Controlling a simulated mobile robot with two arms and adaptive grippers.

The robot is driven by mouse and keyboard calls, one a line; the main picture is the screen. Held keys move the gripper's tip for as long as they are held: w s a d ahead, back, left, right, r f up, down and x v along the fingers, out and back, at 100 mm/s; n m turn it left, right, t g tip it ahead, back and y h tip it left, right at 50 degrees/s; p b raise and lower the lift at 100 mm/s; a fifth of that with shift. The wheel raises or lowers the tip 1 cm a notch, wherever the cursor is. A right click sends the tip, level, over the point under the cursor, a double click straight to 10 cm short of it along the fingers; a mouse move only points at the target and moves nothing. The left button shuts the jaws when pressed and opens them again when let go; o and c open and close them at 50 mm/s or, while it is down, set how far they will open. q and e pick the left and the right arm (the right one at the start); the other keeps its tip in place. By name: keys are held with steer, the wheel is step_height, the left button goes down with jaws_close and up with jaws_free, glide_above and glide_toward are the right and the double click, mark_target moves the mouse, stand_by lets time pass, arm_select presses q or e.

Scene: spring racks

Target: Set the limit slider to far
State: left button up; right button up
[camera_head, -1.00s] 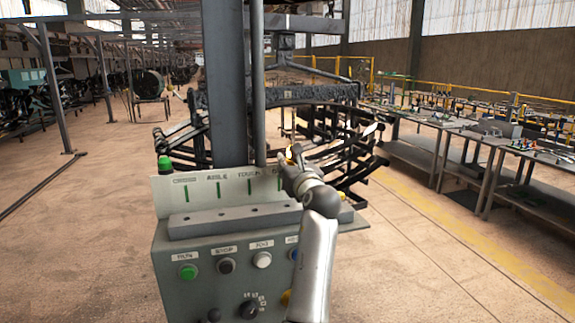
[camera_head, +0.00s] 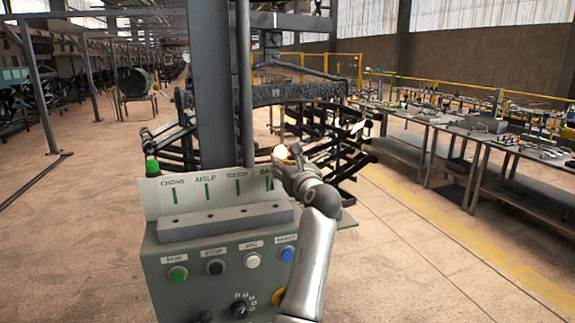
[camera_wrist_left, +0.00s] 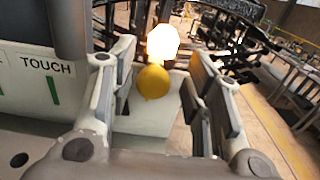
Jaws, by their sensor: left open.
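My left gripper (camera_head: 283,163) is at the right end of the grey control console (camera_head: 165,245). In the left wrist view its fingers (camera_wrist_left: 163,62) are open, one on each side of a round yellow knob (camera_wrist_left: 152,83). I cannot tell whether they touch it. A glowing white lamp (camera_wrist_left: 163,42) shows just beyond the knob, and its glow also shows by the fingertips in the head view (camera_head: 281,152). I cannot make out a label naming the limit slider; the gripper and arm cover part of the console's right side. My right gripper is not in view.
The console's upright plate (camera_head: 155,195) has several labelled green marks. Below are a green button (camera_head: 177,274), a black one (camera_head: 216,267), a white one (camera_head: 253,260), a blue one (camera_head: 288,253) and a black rotary switch (camera_head: 239,308). A column (camera_head: 213,90) stands behind.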

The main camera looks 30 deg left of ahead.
arm_select(q)
steer(key=v, duration=1.2)
steer(key=shift+w, duration=0.1)
